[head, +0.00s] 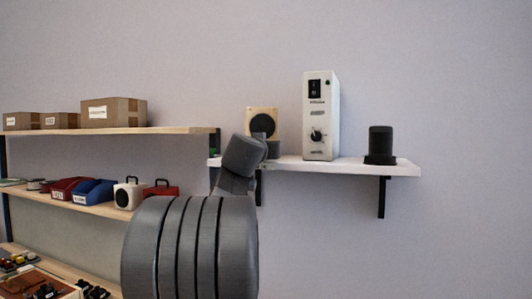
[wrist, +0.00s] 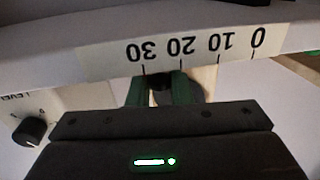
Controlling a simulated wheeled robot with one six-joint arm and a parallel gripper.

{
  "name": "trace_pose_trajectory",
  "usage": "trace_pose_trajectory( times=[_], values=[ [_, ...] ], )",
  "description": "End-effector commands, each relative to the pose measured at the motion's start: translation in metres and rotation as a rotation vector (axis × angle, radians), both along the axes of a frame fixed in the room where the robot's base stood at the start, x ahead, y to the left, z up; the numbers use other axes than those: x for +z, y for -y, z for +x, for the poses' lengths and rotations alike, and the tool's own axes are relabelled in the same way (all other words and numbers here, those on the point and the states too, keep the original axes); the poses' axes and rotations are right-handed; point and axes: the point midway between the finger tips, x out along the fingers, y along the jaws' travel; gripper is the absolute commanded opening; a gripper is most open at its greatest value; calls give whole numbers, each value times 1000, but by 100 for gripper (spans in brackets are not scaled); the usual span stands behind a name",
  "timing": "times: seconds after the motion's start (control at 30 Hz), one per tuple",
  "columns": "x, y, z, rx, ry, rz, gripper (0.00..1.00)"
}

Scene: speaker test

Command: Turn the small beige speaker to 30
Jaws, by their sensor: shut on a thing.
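The small beige speaker (head: 262,114) with a round dark front stands near the left end of the white shelf in the head view. My arm hides its lower part. In the wrist view, my gripper (wrist: 162,91) has its two green fingers closed on the speaker, with a dark part between them; a beige part of the speaker (wrist: 207,80) shows beside the right finger. A pale scale strip (wrist: 100,58) appears upside down there, marked 0, 10, 20 and 30. The fingers are beside the 20 and 30 marks. The speaker's exact reading cannot be told.
A tall white box (head: 320,110) with a knob stands close right of the speaker on the white shelf (head: 350,168). A black cylindrical speaker (head: 381,142) stands farther right. Wooden shelving (head: 170,131) with cartons and bins is at the left.

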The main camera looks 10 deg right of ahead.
Motion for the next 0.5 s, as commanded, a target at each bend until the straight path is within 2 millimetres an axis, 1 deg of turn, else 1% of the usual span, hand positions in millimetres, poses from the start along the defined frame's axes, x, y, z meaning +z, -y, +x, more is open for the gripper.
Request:
trace_pose_trajectory(
  times=[0.03, 0.37, 0.4, 0.47, 0.5],
  values=[
    [-2, -2, 0, -4, 4, 0, 0],
    [0, -2, 0, -11, 0, 0, 0],
    [0, -2, 0, -11, 0, 0, 24],
    [0, -2, 0, -11, 0, 1, 36],
    [0, -2, 0, -11, 0, 0, 36]
  ],
)
